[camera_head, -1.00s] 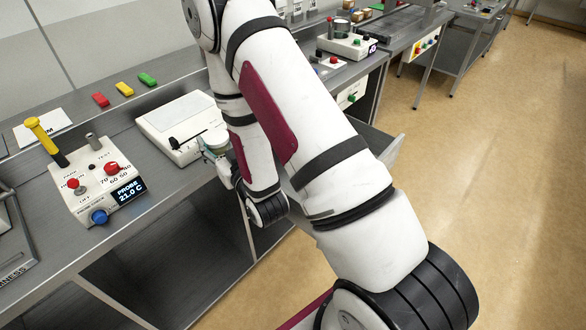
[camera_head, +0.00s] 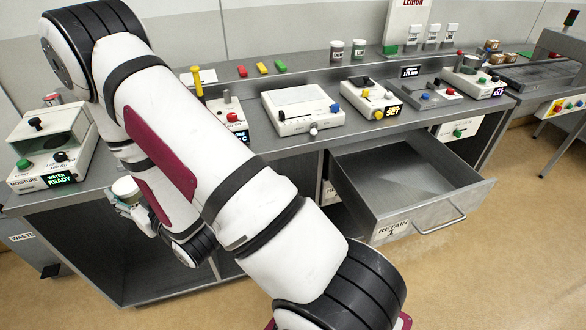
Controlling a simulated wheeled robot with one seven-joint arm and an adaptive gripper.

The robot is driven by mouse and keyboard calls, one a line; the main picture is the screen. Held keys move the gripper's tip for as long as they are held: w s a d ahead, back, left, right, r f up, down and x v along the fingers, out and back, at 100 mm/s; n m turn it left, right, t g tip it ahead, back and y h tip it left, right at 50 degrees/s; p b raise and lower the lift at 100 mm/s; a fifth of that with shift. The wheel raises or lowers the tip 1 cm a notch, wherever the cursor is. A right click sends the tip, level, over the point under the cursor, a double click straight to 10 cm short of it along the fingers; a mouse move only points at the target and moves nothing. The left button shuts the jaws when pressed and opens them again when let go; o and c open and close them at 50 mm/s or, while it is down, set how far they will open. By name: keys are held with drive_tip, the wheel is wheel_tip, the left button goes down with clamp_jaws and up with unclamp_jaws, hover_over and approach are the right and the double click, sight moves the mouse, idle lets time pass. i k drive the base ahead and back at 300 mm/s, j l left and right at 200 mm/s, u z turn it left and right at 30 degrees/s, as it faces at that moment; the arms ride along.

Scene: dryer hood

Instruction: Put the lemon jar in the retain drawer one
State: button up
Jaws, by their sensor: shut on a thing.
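My gripper (camera_head: 128,196) is at the left, in front of the bench edge, partly hidden by my own arm. It is shut on a small jar with a pale round top (camera_head: 125,188); no label on it is readable. The drawer marked RETAIN 1 (camera_head: 393,229) is pulled open at the right of centre, below the bench top. Its bare grey floor shows and looks empty. My gripper and the jar are well to the left of the drawer, apart from it.
Bench devices line the top, including a moisture unit (camera_head: 50,150) and a white flat unit (camera_head: 302,112). The open drawer juts over clear floor (camera_head: 500,260).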

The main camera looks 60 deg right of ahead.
sight(405, 170)
drive_tip(key=k+l+u, duration=0.35)
drive_tip(key=l, duration=0.25)
drive_tip(key=k+l+u, duration=0.35)
drive_tip(key=l, duration=0.2)
drive_tip(key=k+l+u, duration=0.3)
drive_tip(key=k+l, duration=1)
drive_tip(key=k, duration=0.15)
drive_tip(key=k+l, duration=0.15)
drive_tip(key=l, duration=0.2)
